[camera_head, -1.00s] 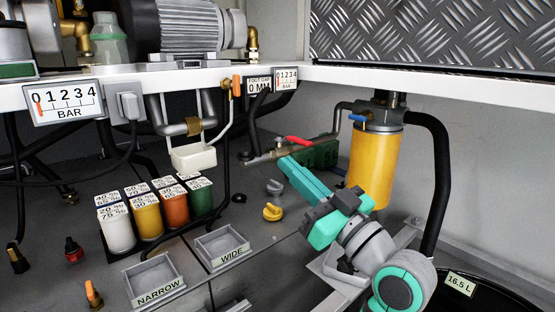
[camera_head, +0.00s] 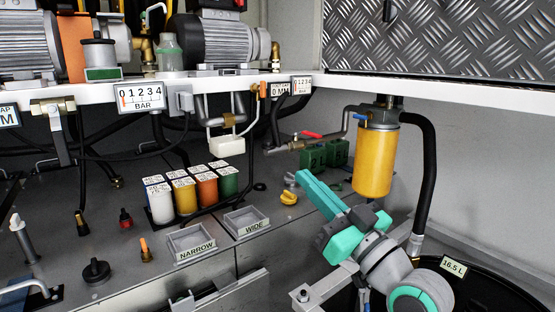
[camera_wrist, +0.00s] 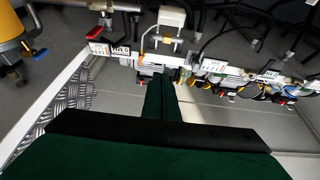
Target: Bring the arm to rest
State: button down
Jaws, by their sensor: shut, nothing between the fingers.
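My gripper (camera_head: 302,176) is at the end of my teal and grey arm, on the right side of the head view. Its teal fingers lie together, shut and empty, and point up and to the left. They appear in front of the deck, left of and below the yellow filter canister (camera_head: 377,160). In the wrist view the closed dark fingers (camera_wrist: 162,88) point toward a white rail with gauges (camera_wrist: 215,66). I see no contact between the fingers and anything.
The black drum (camera_head: 490,290) labelled 16.5 L stands at lower right. A black hose (camera_head: 430,160) runs beside the canister. The white shelf edge (camera_head: 440,88) spans above. Coloured containers (camera_head: 190,195), the NARROW tray (camera_head: 192,243) and the WIDE tray (camera_head: 247,221) are on the left.

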notch_tip(320, 180, down, 21)
jog(key=w+d+m+t+h, duration=0.1)
jog(key=w+m+t+h, duration=0.15)
jog(key=m+h, duration=0.45)
jog(key=s+f+m+g+h, duration=0.1)
jog(key=s+f+m+h, duration=0.15)
jog(key=f, duration=0.65)
jog(key=s+f+m+g+h, duration=0.15)
jog(key=s+f, duration=0.25)
jog(key=f, duration=0.5)
jog(key=s+a+f+h, duration=0.1)
jog(key=s+f+h, duration=0.1)
jog(key=s+f, duration=0.65)
jog(key=s+a+f+n+g, duration=0.1)
jog(key=s+a+f+n, duration=0.1)
jog(key=s, duration=1.1)
jog(key=s+a+f+n+g, duration=0.1)
jog(key=s+a, duration=0.3)
jog(key=s, duration=1)
jog(key=shift+f+n+g, duration=0.3)
jog(key=shift+f+n, duration=0.2)
jog(key=shift+f, duration=0.05)
jog(key=shift+w, duration=0.1)
